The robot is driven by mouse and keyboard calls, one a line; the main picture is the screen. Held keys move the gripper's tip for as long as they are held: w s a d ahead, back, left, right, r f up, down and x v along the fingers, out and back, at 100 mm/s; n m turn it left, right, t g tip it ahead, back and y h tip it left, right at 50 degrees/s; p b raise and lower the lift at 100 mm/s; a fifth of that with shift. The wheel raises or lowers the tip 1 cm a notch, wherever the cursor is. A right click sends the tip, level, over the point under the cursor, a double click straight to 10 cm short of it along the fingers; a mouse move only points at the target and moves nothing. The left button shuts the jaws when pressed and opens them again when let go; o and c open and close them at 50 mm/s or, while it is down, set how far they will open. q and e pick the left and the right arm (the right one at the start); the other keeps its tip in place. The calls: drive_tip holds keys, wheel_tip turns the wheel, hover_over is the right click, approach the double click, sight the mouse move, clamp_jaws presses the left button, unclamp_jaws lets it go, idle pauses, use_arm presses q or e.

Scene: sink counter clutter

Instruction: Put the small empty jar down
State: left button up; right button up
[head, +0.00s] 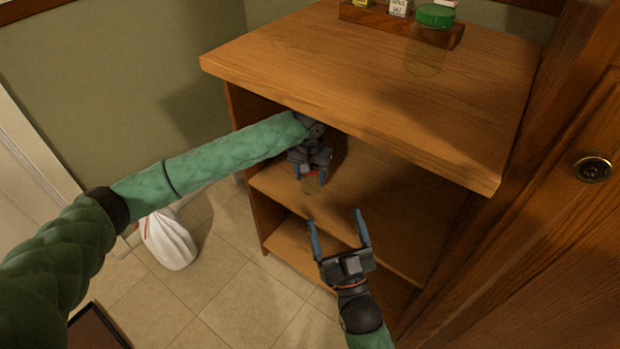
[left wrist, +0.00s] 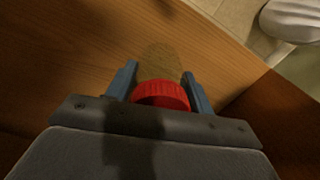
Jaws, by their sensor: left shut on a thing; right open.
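My left gripper (head: 311,176) reaches into the upper open compartment of the wooden shelf unit, under its top. In the left wrist view, my left gripper (left wrist: 160,88) is shut on the small empty jar (left wrist: 160,62), a clear jar with a red lid (left wrist: 161,94). The jar is just above or on the shelf board (left wrist: 85,50); I cannot tell if it touches. In the head view only a bit of red lid (head: 310,172) shows between the fingers. My right gripper (head: 338,235) is open and empty in front of the shelf unit.
The cabinet top (head: 390,80) holds a clear jar with a green lid (head: 435,16) beside a wooden rack (head: 380,18) with small boxes. The middle shelf board (head: 365,220) looks bare. A white bag (head: 168,240) stands on the tiled floor. A wooden door (head: 550,220) is at the right.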

use_arm(q)
drive_tip(key=shift+f, duration=0.45)
use_arm(e)
drive_tip(key=shift+s+d+r+t, duration=0.1)
drive_tip(key=shift+s+r+t, duration=0.1)
drive_tip(key=shift+r, duration=0.35)
drive_tip(key=shift+s+d+r+t, duration=0.1)
drive_tip(key=shift+s+r, duration=0.05)
drive_tip(key=shift+r, duration=0.4)
drive_tip(key=shift+w+a+f, duration=0.1)
drive_tip(key=shift+w+f, duration=0.05)
drive_tip(key=shift+f, duration=0.2)
drive_tip(key=shift+w+f, duration=0.15)
drive_tip(key=shift+f, duration=0.4)
use_arm(q)
drive_tip(key=shift+f, duration=0.1)
use_arm(e)
drive_tip(key=shift+a+f+g, duration=0.1)
drive_tip(key=shift+f+g, duration=0.1)
drive_tip(key=shift+g, duration=0.2)
use_arm(q)
drive_tip(key=o, duration=1)
